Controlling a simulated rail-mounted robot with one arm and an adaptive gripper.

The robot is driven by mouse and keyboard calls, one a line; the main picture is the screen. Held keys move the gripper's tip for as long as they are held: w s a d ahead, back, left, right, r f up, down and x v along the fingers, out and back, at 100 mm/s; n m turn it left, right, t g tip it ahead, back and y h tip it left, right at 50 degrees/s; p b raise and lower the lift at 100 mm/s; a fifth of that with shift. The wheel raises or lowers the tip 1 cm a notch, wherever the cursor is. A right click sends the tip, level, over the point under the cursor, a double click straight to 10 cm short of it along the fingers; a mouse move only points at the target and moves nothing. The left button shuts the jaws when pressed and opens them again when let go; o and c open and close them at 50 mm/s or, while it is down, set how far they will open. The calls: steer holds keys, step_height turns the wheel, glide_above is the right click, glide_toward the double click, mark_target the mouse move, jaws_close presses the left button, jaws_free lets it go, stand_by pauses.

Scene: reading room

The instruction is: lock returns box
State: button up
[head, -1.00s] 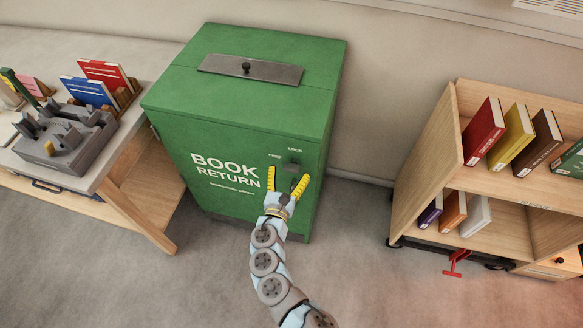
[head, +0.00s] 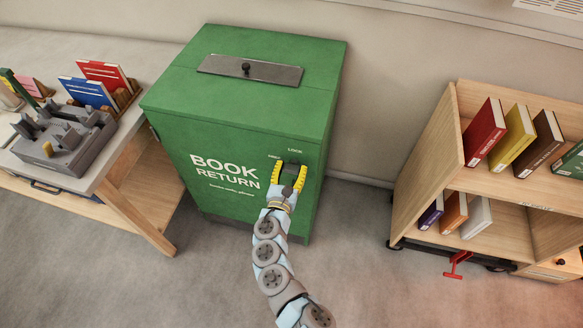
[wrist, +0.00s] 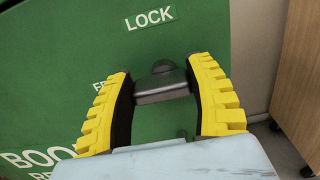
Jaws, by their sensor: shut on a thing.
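The green book return box (head: 225,130) stands against the wall, with a dark slot plate and knob on its top. On the upper right of its front is a dark grey lock handle (head: 289,174), below the word LOCK. My gripper (head: 288,170) is shut on this handle, with a yellow ribbed finger at each side. In the wrist view the handle (wrist: 162,89) sits between the fingers, with the LOCK label (wrist: 150,18) above. The FREE label is mostly hidden behind the left finger. I cannot tell which label the handle points to.
A table (head: 135,213) with books and a grey device (head: 65,140) stands at the left. A wooden book cart (head: 425,165) with a red pedal (head: 457,263) stands at the right. The floor between box and cart is clear.

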steer(key=shift+m+b, duration=0.3)
steer(key=shift+m, duration=0.1)
steer(key=m+b, duration=0.1)
steer(key=m, duration=0.1)
steer(key=m+b, duration=0.1)
steer(key=shift+d+f+m, duration=0.15)
steer(key=shift+m, duration=0.25)
steer(key=m+b, duration=0.3)
steer(key=m, duration=0.1)
steer(key=shift+s+d, duration=0.1)
steer(key=shift+d, duration=0.05)
steer(key=m+b, duration=0.3)
steer(key=m, duration=0.1)
steer(key=shift+d+f, duration=0.1)
steer(key=m+b, duration=0.3)
steer(key=m, duration=0.2)
steer(key=shift+m, duration=0.3)
steer(key=o, duration=1.2)
